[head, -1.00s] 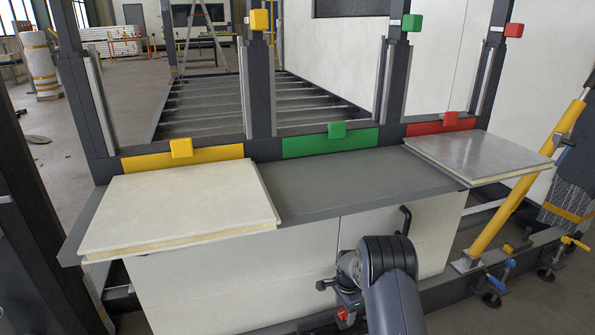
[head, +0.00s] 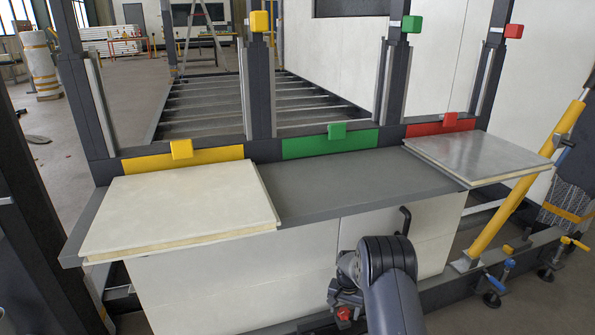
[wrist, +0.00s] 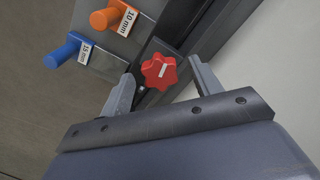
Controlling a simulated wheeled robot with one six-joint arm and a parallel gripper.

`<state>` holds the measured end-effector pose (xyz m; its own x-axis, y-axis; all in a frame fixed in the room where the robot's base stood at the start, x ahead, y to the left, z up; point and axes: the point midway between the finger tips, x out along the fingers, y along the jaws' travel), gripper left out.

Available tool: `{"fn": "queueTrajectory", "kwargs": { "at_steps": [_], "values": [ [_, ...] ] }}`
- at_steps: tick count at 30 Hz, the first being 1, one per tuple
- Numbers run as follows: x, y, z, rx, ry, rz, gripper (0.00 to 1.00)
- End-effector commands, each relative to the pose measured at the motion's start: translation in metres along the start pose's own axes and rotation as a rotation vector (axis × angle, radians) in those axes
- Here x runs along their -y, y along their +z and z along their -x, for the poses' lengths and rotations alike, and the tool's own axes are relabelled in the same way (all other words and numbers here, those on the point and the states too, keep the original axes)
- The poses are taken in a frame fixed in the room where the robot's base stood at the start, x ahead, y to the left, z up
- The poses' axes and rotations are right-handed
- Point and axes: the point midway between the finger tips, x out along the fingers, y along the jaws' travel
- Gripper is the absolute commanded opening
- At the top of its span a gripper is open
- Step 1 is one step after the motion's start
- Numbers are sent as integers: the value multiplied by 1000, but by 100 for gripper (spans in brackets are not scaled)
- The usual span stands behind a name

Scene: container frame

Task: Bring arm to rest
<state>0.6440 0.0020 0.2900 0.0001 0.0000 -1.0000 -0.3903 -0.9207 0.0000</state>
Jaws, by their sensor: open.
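My arm (head: 395,295) is folded at the bottom of the head view, right of centre, in front of the white panels below the bench. My gripper (wrist: 161,70) is open in the wrist view, with its two fingers apart. A red star-shaped knob (wrist: 159,71) shows between the fingertips in that view. I cannot tell whether the fingers reach around it or stay short of it; no grip on it shows. In the head view the gripper is mostly hidden by the arm and its fingertips are not clear.
A blue peg marked 15 mm (wrist: 66,49) and an orange peg marked 10 mm (wrist: 112,17) sit on a grey plate. On the bench (head: 335,180), a cream panel (head: 180,205) lies left and a grey panel (head: 480,155) right. A yellow strut (head: 520,195) stands at right.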

Motion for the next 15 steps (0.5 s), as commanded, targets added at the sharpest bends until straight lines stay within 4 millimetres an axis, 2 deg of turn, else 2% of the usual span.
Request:
{"fn": "queueTrajectory", "kwargs": {
  "at_steps": [15],
  "values": [
    [0, 0, 0, 0, 0, 408, 60]
  ]
}}
